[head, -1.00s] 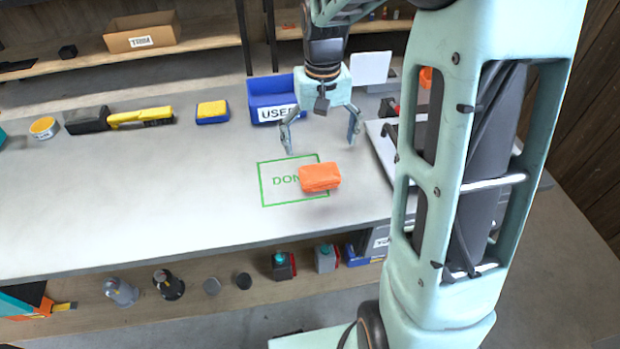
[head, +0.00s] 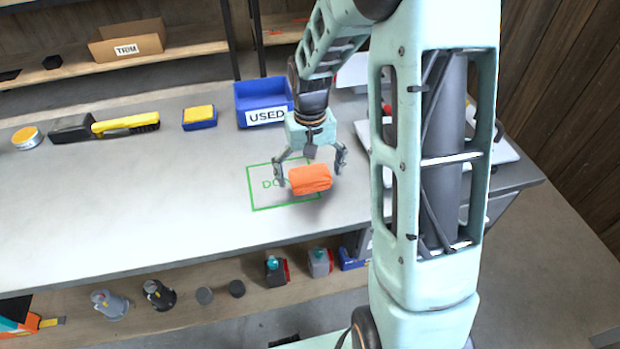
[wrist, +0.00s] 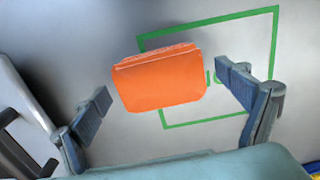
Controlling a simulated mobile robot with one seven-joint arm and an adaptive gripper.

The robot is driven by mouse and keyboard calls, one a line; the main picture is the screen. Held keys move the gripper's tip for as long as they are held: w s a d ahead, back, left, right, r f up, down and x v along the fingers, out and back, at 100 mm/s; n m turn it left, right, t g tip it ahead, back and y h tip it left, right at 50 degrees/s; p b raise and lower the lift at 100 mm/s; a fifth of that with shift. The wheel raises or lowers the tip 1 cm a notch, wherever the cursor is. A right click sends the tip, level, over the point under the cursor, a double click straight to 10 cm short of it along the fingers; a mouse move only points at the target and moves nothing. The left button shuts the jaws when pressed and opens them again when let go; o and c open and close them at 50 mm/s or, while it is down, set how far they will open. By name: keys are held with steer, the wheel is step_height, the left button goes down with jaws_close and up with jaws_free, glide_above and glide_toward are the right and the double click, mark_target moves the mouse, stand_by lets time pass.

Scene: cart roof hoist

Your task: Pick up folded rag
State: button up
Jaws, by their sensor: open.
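The folded rag (head: 310,179) is an orange, block-like bundle on the grey bench top. It lies partly over the green outlined square (head: 249,190) and covers part of its lettering. My gripper (head: 309,178) is open, with one finger on each side of the rag. In the wrist view the rag (wrist: 158,79) shows between the spread fingers of my gripper (wrist: 168,95). Gaps show on both sides, so neither finger appears to touch it. I cannot tell exactly how high the fingertips are above the bench.
A blue bin labelled USED (head: 262,100) stands behind my gripper. A yellow-topped blue block (head: 200,117), a yellow brush (head: 126,123) and a round tin (head: 27,138) lie to the left. The bench's left front is clear. A white tray (head: 500,150) is at right.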

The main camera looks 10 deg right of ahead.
steer(key=shift+c, duration=0.2)
steer(key=c, duration=1.2)
steer(key=shift+r, duration=0.1)
steer(key=shift+r, duration=0.6)
steer(key=s+d+r+p, duration=0.1)
steer(key=d+r+p, duration=0.1)
steer(key=d+r, duration=0.9)
steer(key=d, duration=0.3)
steer(key=shift+r, duration=0.35)
steer(key=shift+s, duration=0.1)
